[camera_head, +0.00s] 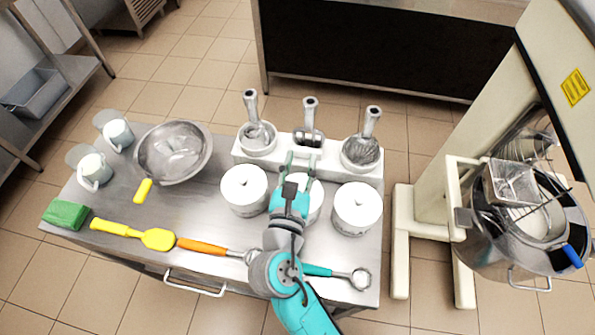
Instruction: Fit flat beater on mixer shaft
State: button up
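Three mixer attachments stand in a white rack (325,167) at the back of the steel table, handles upward. The middle one (309,122) has a flat frame-like head and looks like the flat beater. The left one (256,130) has a rounded head. The right one (364,146) looks like a wire whisk. My gripper (299,160) is open, its fingers apart, just in front of the middle attachment in the picture. Contact cannot be told. The cream mixer (437,190) stands at the right with a steel bowl (500,245). Its shaft is not clearly visible.
White tubs (245,190) (354,208) stand in front of the rack, one partly behind my arm. A steel bowl (174,152), yellow spatula (130,233), orange-handled tool (203,246), teal-handled tool (345,275) and green sponge (66,214) lie on the table. Floor shows between table and mixer.

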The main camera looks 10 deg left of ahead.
aim_at(309, 124)
jog(key=shift+w+d, duration=0.2)
jog(key=shift+w, duration=5.55)
grip_shut()
jog(key=shift+r, duration=2.5)
jog(key=shift+s+a+r, duration=0.1)
jog(key=shift+s+r, duration=0.9)
jog(key=shift+s, duration=0.3)
jog(key=shift+s+r, duration=1)
jog(key=shift+s, duration=0.25)
